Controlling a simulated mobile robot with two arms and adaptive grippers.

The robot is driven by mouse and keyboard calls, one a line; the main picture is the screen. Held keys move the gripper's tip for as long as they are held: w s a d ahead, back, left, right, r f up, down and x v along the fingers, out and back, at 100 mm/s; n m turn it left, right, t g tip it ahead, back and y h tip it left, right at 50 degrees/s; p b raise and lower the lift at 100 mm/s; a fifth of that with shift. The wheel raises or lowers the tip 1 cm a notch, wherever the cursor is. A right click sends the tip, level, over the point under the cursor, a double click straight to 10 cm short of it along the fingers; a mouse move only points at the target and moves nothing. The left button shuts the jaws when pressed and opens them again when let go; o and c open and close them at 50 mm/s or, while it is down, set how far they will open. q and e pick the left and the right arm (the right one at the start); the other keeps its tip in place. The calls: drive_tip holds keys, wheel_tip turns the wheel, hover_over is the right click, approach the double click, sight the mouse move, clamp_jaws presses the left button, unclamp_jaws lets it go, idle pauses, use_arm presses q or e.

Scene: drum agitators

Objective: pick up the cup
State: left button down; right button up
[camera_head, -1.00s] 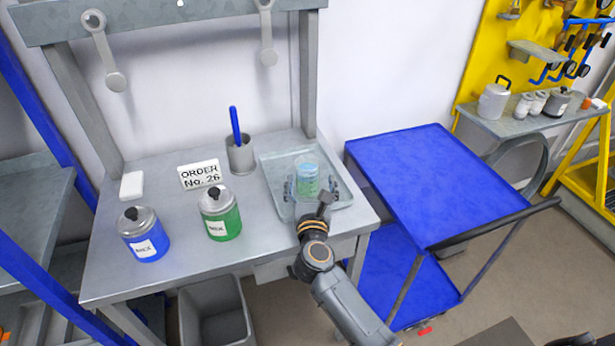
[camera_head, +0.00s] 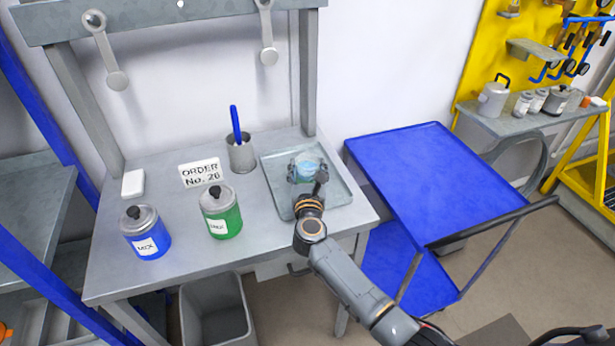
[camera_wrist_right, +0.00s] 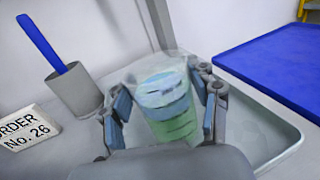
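The cup (camera_head: 308,166) is clear, with a pale blue layer above green. It is at the grey metal tray (camera_head: 276,190) on the workbench. My right gripper (camera_head: 306,174) has a finger on each side of the cup, and the fingers are close in against its wall. In the right wrist view the cup (camera_wrist_right: 165,97) stands between the two fingers (camera_wrist_right: 163,108), leaning a little in the picture. Its lower end is hidden by the gripper, so I cannot tell whether it touches the tray. My left gripper is not in view.
A metal holder (camera_head: 241,156) with a blue rod, an order sign (camera_head: 200,173), a green can (camera_head: 222,215) and a blue can (camera_head: 148,240) stand left of the tray. A blue cart (camera_head: 440,185) with an empty top is on the right.

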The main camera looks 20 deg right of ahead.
drive_tip(key=c, duration=0.7)
drive_tip(key=shift+r, duration=0.2)
